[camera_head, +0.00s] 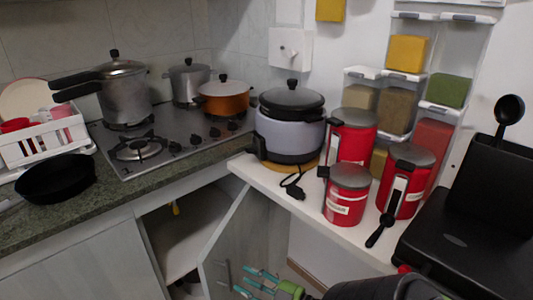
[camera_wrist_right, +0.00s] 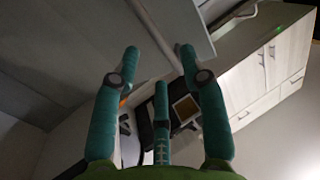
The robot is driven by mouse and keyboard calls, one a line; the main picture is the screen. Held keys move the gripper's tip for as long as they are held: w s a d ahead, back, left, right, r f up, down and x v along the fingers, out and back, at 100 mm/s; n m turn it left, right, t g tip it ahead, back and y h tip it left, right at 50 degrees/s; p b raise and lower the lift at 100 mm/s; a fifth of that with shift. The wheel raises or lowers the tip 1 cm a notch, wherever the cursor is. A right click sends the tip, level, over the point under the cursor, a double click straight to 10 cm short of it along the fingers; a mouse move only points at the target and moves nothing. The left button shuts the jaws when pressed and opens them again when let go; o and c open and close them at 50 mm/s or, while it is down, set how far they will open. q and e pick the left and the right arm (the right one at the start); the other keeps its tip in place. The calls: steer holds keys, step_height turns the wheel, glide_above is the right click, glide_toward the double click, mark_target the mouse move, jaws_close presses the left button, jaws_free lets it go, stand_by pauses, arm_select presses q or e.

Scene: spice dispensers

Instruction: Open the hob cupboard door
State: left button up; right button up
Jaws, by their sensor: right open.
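The hob cupboard door (camera_head: 240,235), a grey-white panel under the counter corner, stands ajar in the head view. Its opening (camera_head: 178,232) shows a pale interior to the left. A bar handle (camera_head: 223,274) is low on the door. My right gripper (camera_head: 258,278), with teal fingers and a green body, is at the bottom, just right of the handle. It is open and looks empty. In the right wrist view its fingers (camera_wrist_right: 160,65) are spread below a pale panel edge; I cannot tell whether they touch it. My left gripper is not in view.
The hob (camera_head: 175,150) carries several pots. A black pan (camera_head: 55,178) sits on the left counter. A white shelf (camera_head: 275,182) holds a cooker (camera_head: 290,125) and red canisters (camera_head: 350,195) above my right gripper. A white cabinet (camera_wrist_right: 265,75) shows in the wrist view.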

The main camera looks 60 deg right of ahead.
steer(key=s, duration=0.6)
steer(key=shift+d, duration=0.2)
